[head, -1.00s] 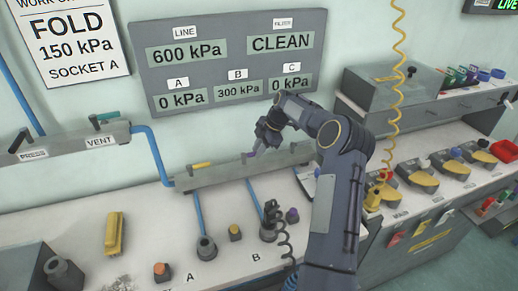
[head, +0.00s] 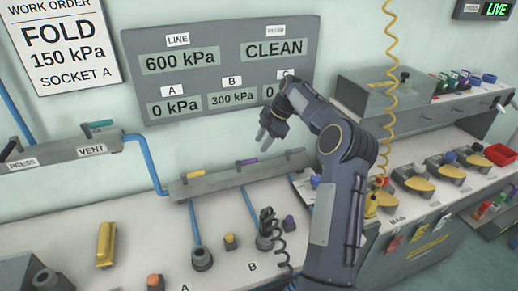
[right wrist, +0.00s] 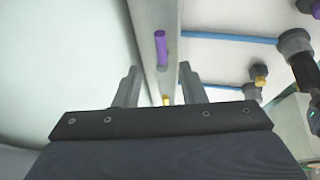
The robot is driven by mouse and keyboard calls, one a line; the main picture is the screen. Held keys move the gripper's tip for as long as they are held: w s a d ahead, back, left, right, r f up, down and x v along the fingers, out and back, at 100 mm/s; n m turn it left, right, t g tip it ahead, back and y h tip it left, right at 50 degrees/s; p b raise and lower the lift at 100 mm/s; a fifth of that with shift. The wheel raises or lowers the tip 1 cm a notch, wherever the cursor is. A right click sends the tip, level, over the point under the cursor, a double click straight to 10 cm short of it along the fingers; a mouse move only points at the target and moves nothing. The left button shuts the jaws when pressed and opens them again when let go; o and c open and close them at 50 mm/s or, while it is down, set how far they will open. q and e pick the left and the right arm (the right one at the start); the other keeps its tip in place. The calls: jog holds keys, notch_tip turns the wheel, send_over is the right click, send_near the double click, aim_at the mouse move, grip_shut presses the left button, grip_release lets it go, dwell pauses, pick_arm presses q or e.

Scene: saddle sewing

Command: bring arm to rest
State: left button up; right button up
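My right arm comes up from the lower right in the head view. Its gripper (head: 266,136) hangs empty in front of the panel, above and apart from the purple valve handle (head: 246,162). In the right wrist view the two fingers of the right gripper (right wrist: 159,69) stand apart with nothing between them. The purple handle (right wrist: 160,47) shows beyond the fingertips there. My left gripper is not in view.
The panel (head: 136,64) reads LINE 600, A 0, B 300 kPa; the C reading is partly hidden by my arm. A dark fitting with a coiled cord stands in socket B (head: 265,243). Socket A (head: 198,258) is empty. A yellow coiled hose (head: 390,95) hangs at right.

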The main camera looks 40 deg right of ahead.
jog(key=shift+r, duration=0.15)
dwell(0.4)
jog(key=s+a+r+m+h, duration=0.1)
jog(key=s+a+r+m, duration=0.2)
jog(key=s+a+r, duration=0.5)
jog(key=s+a+r+m, duration=0.2)
jog(key=s+a+m, duration=0.1)
jog(key=a, duration=0.8)
jog(key=s+a+f+m, duration=0.2)
jog(key=s+a+m, duration=0.1)
jog(key=s, duration=0.3)
jog(key=s+a+f+m+t+y, duration=0.1)
jog(key=s+a+f+m, duration=0.2)
jog(key=s+a, duration=0.2)
jog(key=s+a+f+m+t, duration=0.1)
jog(key=s+a+f+m, duration=0.2)
jog(key=s, duration=0.6)
jog(key=shift+s+a+f+m, duration=0.25)
jog(key=shift+a+m, duration=0.35)
jog(key=shift+a, duration=0.35)
